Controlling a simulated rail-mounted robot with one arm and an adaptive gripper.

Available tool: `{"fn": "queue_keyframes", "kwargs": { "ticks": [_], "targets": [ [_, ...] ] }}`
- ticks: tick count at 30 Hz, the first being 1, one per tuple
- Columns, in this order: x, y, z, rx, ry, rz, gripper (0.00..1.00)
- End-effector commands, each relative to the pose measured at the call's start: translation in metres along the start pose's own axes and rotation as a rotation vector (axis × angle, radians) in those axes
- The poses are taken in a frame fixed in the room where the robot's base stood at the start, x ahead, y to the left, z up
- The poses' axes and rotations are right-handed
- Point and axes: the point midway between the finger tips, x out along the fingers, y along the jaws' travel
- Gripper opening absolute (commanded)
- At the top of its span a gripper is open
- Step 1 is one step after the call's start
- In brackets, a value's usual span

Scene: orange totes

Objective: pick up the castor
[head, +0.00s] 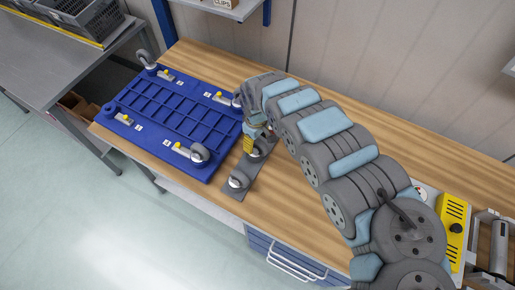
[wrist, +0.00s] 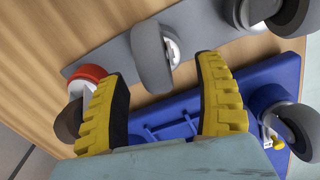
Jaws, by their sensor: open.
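A grey castor (wrist: 152,58) with a pale metal mount stands on a grey plate (wrist: 205,32) in the wrist view. My gripper (wrist: 162,72) is open, its two yellow-padded fingers apart and empty, with the castor's wheel just beyond and between the tips. I cannot tell whether they touch it. In the head view my gripper (head: 250,144) is over the far part of the grey plate (head: 231,191), where a castor is partly hidden. Another castor (head: 238,180) sits at the plate's near end.
A blue dolly (head: 172,112) with upturned castors (head: 199,153) lies beside the plate, close to my gripper. A red round part (wrist: 91,73) is near the left finger in the wrist view. Bare wooden bench (head: 285,205) lies to the right of the plate.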

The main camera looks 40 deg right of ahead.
Motion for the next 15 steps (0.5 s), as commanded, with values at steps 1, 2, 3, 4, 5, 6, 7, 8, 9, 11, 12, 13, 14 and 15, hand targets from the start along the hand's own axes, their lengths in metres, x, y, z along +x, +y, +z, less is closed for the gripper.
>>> {"fn": "queue_keyframes", "kwargs": {
  "ticks": [1, 2, 3, 4, 5, 6, 7, 8, 9, 11, 12, 13, 14, 15],
  "targets": [
    [0.004, -0.001, 0.0, 0.0, 0.0, -0.002, 0.7],
    [0.006, -0.001, 0.0, 0.0, 0.0, -0.003, 0.7],
    [0.01, 0.0, 0.001, 0.001, 0.0, -0.003, 0.7],
    [0.013, 0.001, 0.001, 0.001, -0.001, -0.002, 0.7],
    [0.016, 0.001, 0.001, 0.001, 0.0, -0.003, 0.7],
    [0.019, 0.001, 0.001, 0.001, 0.0, -0.003, 0.7],
    [0.022, 0.001, 0.001, 0.0, -0.001, -0.004, 0.7],
    [0.025, 0.001, 0.001, 0.0, -0.001, -0.004, 0.7],
    [0.029, 0.001, 0.002, 0.0, -0.001, -0.005, 0.7],
    [0.034, 0.002, 0.001, 0.0, 0.0, -0.003, 0.7],
    [0.037, 0.002, 0.001, 0.001, 0.001, -0.003, 0.7],
    [0.039, 0.003, 0.001, 0.001, 0.001, -0.002, 0.7],
    [0.041, 0.003, 0.001, 0.0, 0.001, -0.001, 0.7],
    [0.043, 0.003, 0.001, 0.0, 0.001, -0.001, 0.7]
  ]
}}
